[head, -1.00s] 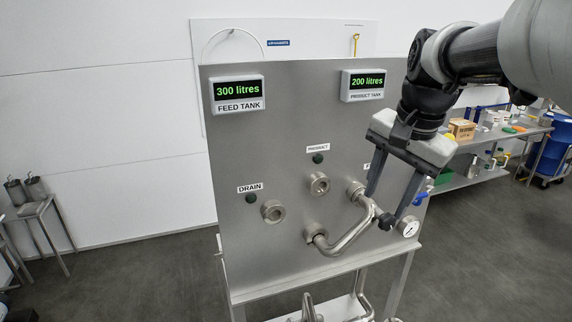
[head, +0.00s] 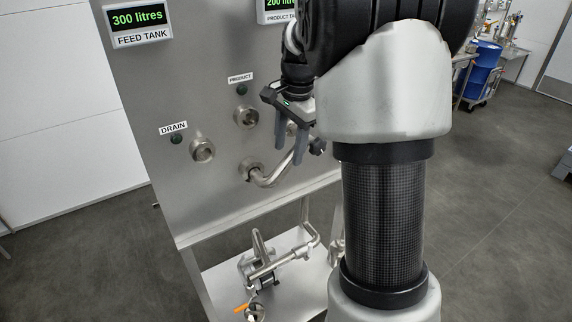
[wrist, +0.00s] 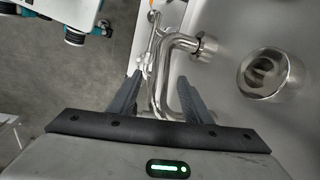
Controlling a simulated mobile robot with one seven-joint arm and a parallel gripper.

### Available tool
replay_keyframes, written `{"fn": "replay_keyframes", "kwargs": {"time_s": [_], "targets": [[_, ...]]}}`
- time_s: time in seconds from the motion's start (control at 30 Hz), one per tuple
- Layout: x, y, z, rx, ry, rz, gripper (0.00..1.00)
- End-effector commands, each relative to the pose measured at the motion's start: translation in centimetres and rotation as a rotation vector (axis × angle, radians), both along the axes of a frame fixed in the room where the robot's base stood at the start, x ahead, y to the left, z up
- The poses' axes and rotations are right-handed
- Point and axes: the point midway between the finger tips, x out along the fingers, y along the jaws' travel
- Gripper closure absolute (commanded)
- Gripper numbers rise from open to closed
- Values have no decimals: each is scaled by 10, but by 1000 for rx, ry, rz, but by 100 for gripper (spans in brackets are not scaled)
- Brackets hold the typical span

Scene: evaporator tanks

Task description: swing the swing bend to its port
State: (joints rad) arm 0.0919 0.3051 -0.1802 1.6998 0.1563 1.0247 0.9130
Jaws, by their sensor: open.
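The swing bend (head: 272,178) is a bent steel pipe low on the panel, rising rightward from its lower left fitting. Its upper right end is partly hidden by my gripper. My gripper (head: 291,155) is open and points down at the bend. In the wrist view the bend (wrist: 160,72) runs between the open fingers (wrist: 161,84); I cannot tell whether they touch it. The DRAIN port (head: 202,150) and the PRODUCT port (head: 246,117) are open steel rings on the panel. A steel port ring (wrist: 270,75) also shows right of the fingers in the wrist view.
The steel panel (head: 150,100) stands close behind the bend. Pipework with a valve (head: 262,265) sits on the lower shelf (head: 215,285). A blue drum (head: 482,68) and a bench stand far right. Open grey floor lies to the right.

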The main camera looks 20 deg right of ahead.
Motion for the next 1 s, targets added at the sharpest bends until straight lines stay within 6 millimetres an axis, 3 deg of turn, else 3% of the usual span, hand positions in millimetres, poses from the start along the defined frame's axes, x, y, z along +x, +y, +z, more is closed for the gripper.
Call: {"fn": "replay_keyframes", "kwargs": {"time_s": [0.1, 0.3, 0.7, 0.73, 1.0], "targets": [[2, 1, -25, 2, 4, 0, 55], [7, 3, -51, 1, 2, 1, 55], [8, 3, -59, 1, 0, 1, 55], [8, 3, -59, 1, 0, 1, 57], [8, 3, -58, 0, 0, 1, 100]]}}
